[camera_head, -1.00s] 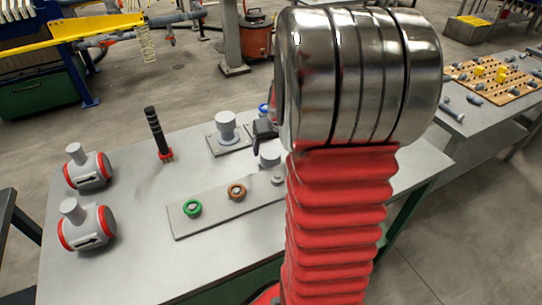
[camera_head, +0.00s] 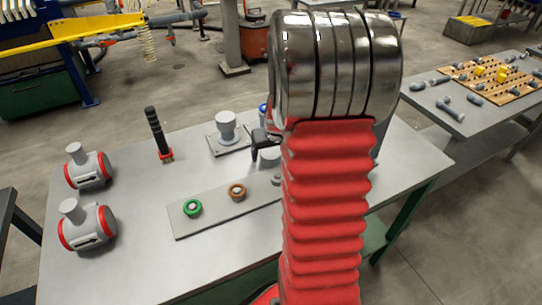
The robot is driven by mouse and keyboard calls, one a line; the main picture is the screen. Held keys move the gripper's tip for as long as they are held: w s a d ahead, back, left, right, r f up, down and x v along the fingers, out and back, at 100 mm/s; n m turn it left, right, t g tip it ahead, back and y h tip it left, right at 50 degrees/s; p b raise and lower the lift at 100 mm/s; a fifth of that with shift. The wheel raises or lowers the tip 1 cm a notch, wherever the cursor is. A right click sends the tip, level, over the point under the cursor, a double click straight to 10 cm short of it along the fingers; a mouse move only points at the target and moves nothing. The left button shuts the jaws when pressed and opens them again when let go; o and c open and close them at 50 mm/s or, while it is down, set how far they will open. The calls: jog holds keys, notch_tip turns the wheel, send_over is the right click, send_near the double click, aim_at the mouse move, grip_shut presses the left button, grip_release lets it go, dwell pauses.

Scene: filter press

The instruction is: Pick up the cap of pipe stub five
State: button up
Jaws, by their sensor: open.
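A flat grey plate (camera_head: 215,213) lies on the metal table, with a green ringed stub (camera_head: 193,208) and an orange-brown ringed stub (camera_head: 237,191) on it. A small grey piece (camera_head: 277,180) shows at the plate's right, beside my arm. A grey cylinder (camera_head: 269,156) stands just behind it. My arm hides the rest of the plate, and I cannot tell which stub is five or see its cap for certain. A dark part of my gripper (camera_head: 261,139) shows left of my arm, above the grey cylinder. It appears empty and open; most of it is hidden.
A grey flanged stub (camera_head: 226,127) and a partly hidden blue piece (camera_head: 262,108) stand behind. A black-handled brush (camera_head: 158,134) stands left. Two red-ringed grey valve bodies (camera_head: 88,227) sit at the left. Another table (camera_head: 468,122) at right holds loose fittings and a pegboard.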

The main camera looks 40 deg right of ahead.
aim_at(270, 152)
dwell(0.4)
jog(key=c, duration=1.1)
jog(key=shift+r, duration=0.15)
jog(key=shift+c, duration=0.2)
notch_tip(270, 152, up, 10)
jog(key=shift+f, duration=0.1)
jog(key=w+a+r, duration=0.2)
jog(key=w+a, duration=0.4)
jog(key=a, duration=0.4)
jog(key=w+a+r+n, duration=0.1)
jog(key=w+a+r, duration=0.2)
jog(key=w+a, duration=0.3)
jog(key=w+a+r, duration=0.3)
jog(key=w+a, duration=0.3)
jog(key=a, duration=0.9)
jog(key=shift+a+n, duration=0.3)
jog(key=shift+a, duration=0.05)
